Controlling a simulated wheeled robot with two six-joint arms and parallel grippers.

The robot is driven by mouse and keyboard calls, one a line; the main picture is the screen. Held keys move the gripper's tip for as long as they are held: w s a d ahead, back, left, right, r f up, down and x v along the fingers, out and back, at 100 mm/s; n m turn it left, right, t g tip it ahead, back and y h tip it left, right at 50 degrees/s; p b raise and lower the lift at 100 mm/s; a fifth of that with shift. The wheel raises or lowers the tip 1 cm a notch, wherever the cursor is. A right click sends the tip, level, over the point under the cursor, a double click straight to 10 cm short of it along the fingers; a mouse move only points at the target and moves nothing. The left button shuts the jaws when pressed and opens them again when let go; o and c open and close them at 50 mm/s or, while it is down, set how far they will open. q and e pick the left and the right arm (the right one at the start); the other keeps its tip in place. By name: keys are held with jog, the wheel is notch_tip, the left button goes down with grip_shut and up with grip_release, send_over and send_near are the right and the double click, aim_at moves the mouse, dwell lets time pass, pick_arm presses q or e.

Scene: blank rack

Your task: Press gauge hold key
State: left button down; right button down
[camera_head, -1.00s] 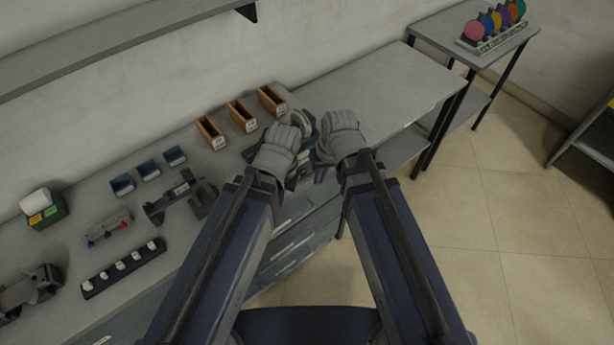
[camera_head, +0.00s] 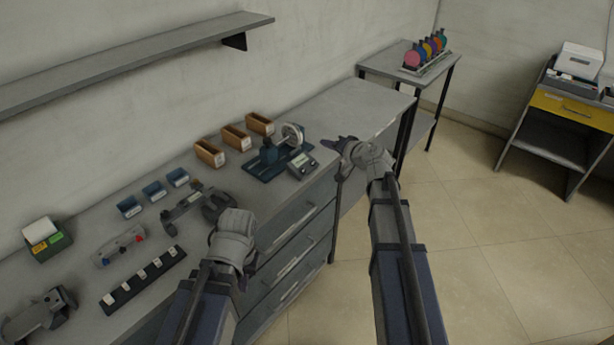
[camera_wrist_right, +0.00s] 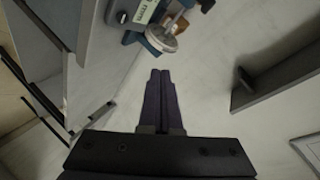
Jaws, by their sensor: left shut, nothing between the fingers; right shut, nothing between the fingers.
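The gauge (camera_head: 303,164) is a small grey box with a display, at the right front of a dark blue stand (camera_head: 266,171) on the bench. A pale round disc (camera_head: 293,135) is mounted on the stand. My right gripper (camera_head: 328,143) is shut and empty, just right of the gauge and apart from it. In the right wrist view, its shut fingers (camera_wrist_right: 160,76) lie below the disc (camera_wrist_right: 162,38), with the gauge (camera_wrist_right: 146,12) at the top edge. The hold key is too small to tell. My left gripper (camera_head: 230,216) is shut at the bench's front edge, left of the stand.
Three brown bins (camera_head: 236,138) and three blue bins (camera_head: 154,191) stand behind. A grey fixture (camera_head: 187,207) lies near my left gripper. A black strip with white pieces (camera_head: 143,280) lies at the left. The bench right of the gauge (camera_head: 350,110) is clear.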

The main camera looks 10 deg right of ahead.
aim_at(313, 163)
jog(key=shift+d, duration=0.15)
jog(key=shift+f, duration=0.1)
jog(key=w+a+f+b, duration=0.2)
jog(key=w+f+b, duration=0.1)
jog(key=f+b, duration=0.4)
jog(key=shift+a+f+b, duration=0.15)
jog(key=shift+f+b, duration=0.25)
jog(key=shift+b, duration=0.1)
dwell(2.0)
jog(key=shift+w+a+f+b, duration=0.1)
jog(key=shift+w+f+b, duration=0.05)
jog(key=shift+f+b, duration=0.2)
jog(key=shift+w+a+f+b, duration=0.1)
jog(key=shift+f+b, duration=0.2)
jog(key=shift+f, duration=0.05)
dwell(0.5)
jog(key=shift+r, duration=0.2)
jog(key=shift+s+d+r+p, duration=0.25)
jog(key=shift+r+p, duration=0.3)
jog(key=shift+p, duration=0.15)
